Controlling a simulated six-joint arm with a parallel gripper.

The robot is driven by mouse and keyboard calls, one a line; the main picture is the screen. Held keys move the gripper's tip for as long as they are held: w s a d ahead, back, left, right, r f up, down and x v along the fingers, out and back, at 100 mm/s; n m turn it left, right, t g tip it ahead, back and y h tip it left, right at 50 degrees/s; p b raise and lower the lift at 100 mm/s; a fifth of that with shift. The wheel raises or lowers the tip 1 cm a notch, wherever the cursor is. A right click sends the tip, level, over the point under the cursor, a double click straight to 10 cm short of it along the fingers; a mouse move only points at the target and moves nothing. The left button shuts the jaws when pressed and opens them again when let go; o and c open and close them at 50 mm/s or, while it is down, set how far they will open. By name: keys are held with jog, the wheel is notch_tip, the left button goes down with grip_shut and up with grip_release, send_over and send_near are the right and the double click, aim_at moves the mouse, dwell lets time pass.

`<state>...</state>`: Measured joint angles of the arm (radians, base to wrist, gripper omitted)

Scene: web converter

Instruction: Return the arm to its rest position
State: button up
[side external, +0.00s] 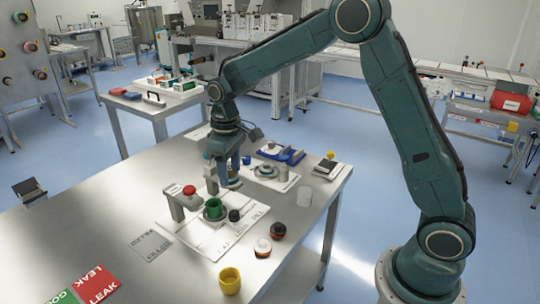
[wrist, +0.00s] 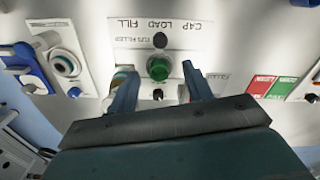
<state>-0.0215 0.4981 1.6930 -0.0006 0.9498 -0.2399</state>
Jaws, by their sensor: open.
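My gripper (side external: 222,175) hangs pointing down above the steel table (side external: 120,200), over the white station plate with a red-topped post and a green cup. In the wrist view my gripper (wrist: 160,90) shows two blue fingers spread apart with nothing held between them. The green cup (side external: 213,208) stands upright on the plate and shows just beyond the fingertips in the wrist view (wrist: 158,69). My arm is bent over the table from its base at the right.
A blue fixture (side external: 282,153) is behind my gripper. Red and green signs (side external: 97,284) lie at front left. The table's left side is clear.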

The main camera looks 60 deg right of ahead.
jog(key=shift+r, duration=0.15)
jog(key=s+r+m+t, duration=0.1)
jog(key=s+r+t, duration=0.2)
jog(key=s+r, duration=0.95)
jog(key=s+d+m+t, duration=0.1)
jog(key=s+m+t, duration=0.1)
jog(key=s, duration=1.5)
jog(key=shift+r+t, duration=0.3)
